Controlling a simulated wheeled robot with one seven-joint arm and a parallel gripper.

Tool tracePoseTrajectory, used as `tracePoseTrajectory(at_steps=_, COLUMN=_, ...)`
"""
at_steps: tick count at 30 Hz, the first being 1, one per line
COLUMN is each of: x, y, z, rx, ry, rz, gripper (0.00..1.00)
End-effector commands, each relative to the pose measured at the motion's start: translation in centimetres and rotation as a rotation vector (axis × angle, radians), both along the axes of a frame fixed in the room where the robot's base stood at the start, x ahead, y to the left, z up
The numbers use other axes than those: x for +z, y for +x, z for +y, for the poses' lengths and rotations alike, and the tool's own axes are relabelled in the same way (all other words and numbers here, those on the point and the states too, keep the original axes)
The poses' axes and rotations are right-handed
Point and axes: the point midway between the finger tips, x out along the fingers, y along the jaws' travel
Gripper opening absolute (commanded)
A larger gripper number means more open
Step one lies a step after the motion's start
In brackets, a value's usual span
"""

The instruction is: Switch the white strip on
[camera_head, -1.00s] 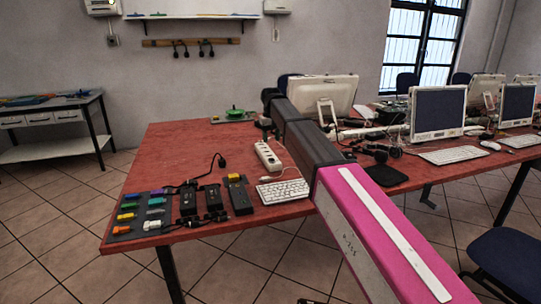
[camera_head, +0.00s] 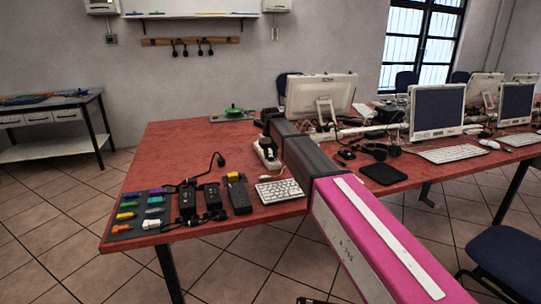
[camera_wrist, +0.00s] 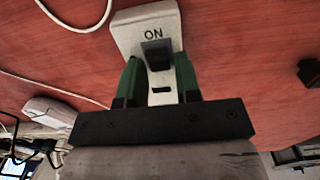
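The white strip (camera_head: 266,161) lies on the red table, partly hidden by my arm in the head view. In the wrist view the end of the white strip (camera_wrist: 128,30) shows a dark rocker switch (camera_wrist: 157,55) under the printed word ON. A small dark slot sits below the switch. My gripper (camera_wrist: 158,72) has its two green fingers apart, one at each side of the strip near the switch, with nothing between them but the strip's end. I cannot tell whether the fingers touch the strip, nor which way the rocker is pressed.
A white keyboard (camera_head: 279,191) lies in front of the strip. Several black adapters, including one with a yellow part (camera_head: 237,195), and a mat of coloured pieces (camera_head: 140,213) lie to the left. White cables (camera_wrist: 55,90) run beside the strip. Monitors stand at the right.

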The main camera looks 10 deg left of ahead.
Motion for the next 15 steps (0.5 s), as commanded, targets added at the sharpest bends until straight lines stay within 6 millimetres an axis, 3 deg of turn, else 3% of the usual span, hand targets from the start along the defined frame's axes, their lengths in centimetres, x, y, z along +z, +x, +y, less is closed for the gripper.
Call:
tracePoseTrajectory(at_steps=1, x=0.01, y=0.00, z=0.00, rx=0.000, ry=0.000, rz=0.000, gripper=0.14)
tracePoseTrajectory(at_steps=3, x=0.01, y=-0.01, z=0.01, rx=0.000, ry=0.000, rz=0.000, gripper=0.00)
tracePoseTrajectory(at_steps=15, x=0.07, y=-0.35, z=-0.19, rx=0.000, ry=0.055, rz=-0.090, gripper=0.00)
